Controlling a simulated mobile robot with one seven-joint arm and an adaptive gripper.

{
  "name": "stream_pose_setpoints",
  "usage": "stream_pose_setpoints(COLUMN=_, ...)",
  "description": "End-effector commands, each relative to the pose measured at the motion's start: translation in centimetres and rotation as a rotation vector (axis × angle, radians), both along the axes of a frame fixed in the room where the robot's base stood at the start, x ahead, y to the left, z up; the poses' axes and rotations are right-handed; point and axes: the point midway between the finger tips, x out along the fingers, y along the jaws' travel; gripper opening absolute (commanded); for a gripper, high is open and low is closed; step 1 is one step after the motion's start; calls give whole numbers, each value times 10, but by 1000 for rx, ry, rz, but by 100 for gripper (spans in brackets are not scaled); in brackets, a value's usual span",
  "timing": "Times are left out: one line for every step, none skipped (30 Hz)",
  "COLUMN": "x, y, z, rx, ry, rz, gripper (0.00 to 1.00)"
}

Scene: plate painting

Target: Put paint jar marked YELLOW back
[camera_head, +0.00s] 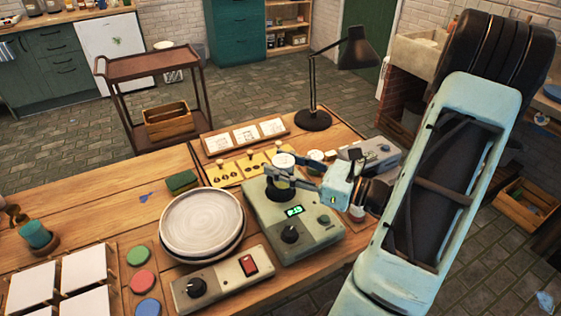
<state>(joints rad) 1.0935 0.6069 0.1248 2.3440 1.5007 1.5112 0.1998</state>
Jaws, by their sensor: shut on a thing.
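A small jar with a pale, whitish top (283,160) is held in my gripper (279,175). My gripper is shut around it, above the back part of a grey-green device (300,238) with a lit green display and a black knob. The jar's marking cannot be read, and the fingers hide its lower part, so I cannot tell whether it touches the device. Yellow boards (224,172) with dark marks and small knobs lie behind the device.
Stacked grey plates (202,222) sit on a turntable left of the device. A control box (222,277) with a red switch is in front. A black lamp (314,118) stands behind.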

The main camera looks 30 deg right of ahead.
Motion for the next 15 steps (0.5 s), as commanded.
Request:
stream_pose_setpoints(x=-12, y=4, z=7, rx=0, ry=-1, rz=-4, gripper=6)
stream_pose_setpoints(x=-18, y=6, z=10, rx=0, ry=-1, rz=-4, gripper=6)
stream_pose_setpoints(x=-25, y=9, z=13, rx=-2, ry=-1, rz=-3, gripper=6)
stream_pose_setpoints(x=-30, y=11, z=16, rx=-2, ry=-2, rz=-3, gripper=6)
stream_pose_setpoints(x=-34, y=13, z=18, rx=-1, ry=-2, rz=-2, gripper=6)
stream_pose_setpoints(x=-40, y=15, z=20, rx=0, ry=-3, rz=-2, gripper=6)
stream_pose_setpoints(x=-43, y=16, z=22, rx=-1, ry=-2, rz=-3, gripper=6)
stream_pose_setpoints(x=-46, y=18, z=23, rx=0, ry=-1, rz=-3, gripper=6)
stream_pose_setpoints(x=-50, y=19, z=24, rx=0, ry=-1, rz=-2, gripper=6)
stream_pose_setpoints(x=-52, y=20, z=25, rx=-1, ry=-2, rz=-1, gripper=6)
stream_pose_setpoints(x=-53, y=21, z=26, rx=-1, ry=-2, rz=-1, gripper=6)
stream_pose_setpoints(x=-55, y=22, z=27, rx=-1, ry=-2, rz=-1, gripper=6)
stream_pose_setpoints(x=-56, y=22, z=28, rx=0, ry=-2, rz=-1, gripper=6)
stream_pose_setpoints(x=-57, y=23, z=28, rx=0, ry=-2, rz=-1, gripper=6)
stream_pose_setpoints(x=-57, y=23, z=28, rx=0, ry=-2, rz=1, gripper=6)
